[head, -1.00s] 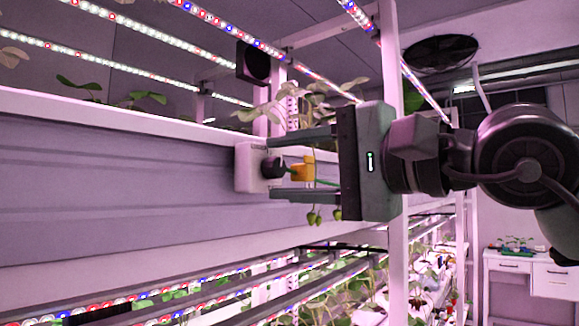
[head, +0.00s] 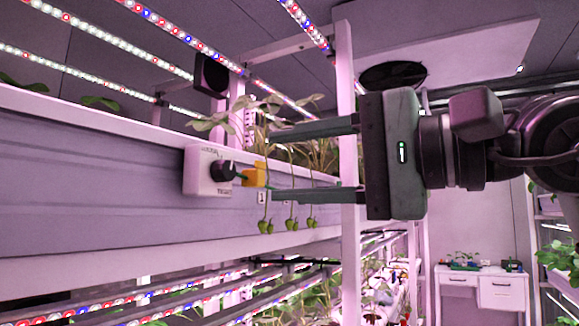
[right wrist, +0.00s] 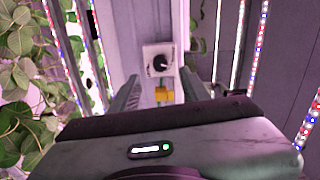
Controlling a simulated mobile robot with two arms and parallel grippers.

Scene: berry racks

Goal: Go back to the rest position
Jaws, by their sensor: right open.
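My right gripper (head: 315,161) comes in from the right in the head view, in front of the rack. Its two fingers are apart and nothing is between them. In the right wrist view the open fingers (right wrist: 160,95) point toward a white box with a black knob (right wrist: 159,64). The same white box (head: 204,184) is fixed to the rack's side panel in the head view, left of the fingertips and apart from them. A yellow block (head: 255,175) sits beside the knob. My left gripper is not in view.
The rack panel (head: 80,165) runs along the left. Green berries (head: 290,225) hang near the lower finger. A white post (head: 347,230) stands behind my gripper. Light strips (head: 190,42) run overhead. A white desk (head: 480,290) stands at the far right, with open space before it.

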